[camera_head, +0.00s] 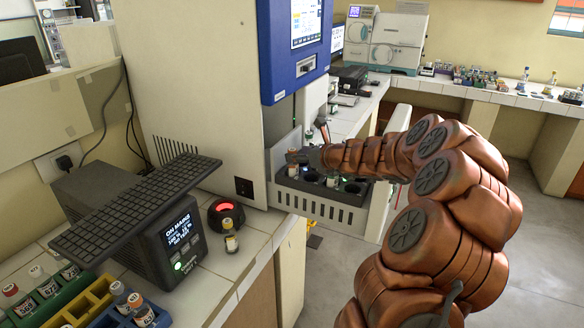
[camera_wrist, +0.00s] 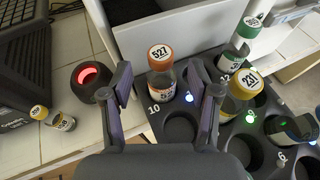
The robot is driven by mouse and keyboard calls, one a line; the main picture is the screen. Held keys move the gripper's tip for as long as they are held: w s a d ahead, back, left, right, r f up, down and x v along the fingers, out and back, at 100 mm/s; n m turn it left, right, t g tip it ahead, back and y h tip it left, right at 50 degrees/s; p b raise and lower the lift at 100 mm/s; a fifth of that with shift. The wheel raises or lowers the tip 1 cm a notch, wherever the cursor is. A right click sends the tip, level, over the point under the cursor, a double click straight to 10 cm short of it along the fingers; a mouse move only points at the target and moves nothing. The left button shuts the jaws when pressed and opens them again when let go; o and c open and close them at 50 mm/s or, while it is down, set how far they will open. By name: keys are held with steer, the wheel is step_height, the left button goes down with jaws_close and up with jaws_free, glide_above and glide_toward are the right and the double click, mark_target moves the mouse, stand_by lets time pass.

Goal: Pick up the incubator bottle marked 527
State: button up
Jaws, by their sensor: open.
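The bottle marked 527 (camera_wrist: 161,78) has an orange cap and stands upright in the black rack (camera_wrist: 155,125) near the slot labelled 10, in the wrist view. My gripper (camera_wrist: 160,74) is open, with one finger to the left of the bottle and one to the right. The fingers look apart from it. In the head view my gripper (camera_head: 309,155) is over the pulled-out incubator drawer (camera_head: 318,207). I cannot read the bottle's number there.
A yellow-capped bottle marked 231 (camera_wrist: 240,95) and a green-capped bottle (camera_wrist: 237,52) stand right of 527. Several slots are empty. The incubator body (camera_head: 195,75) rises at left.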

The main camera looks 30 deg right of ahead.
steer(key=shift+p+x, duration=0.35)
steer(key=shift+x, duration=1.6)
jaws_close()
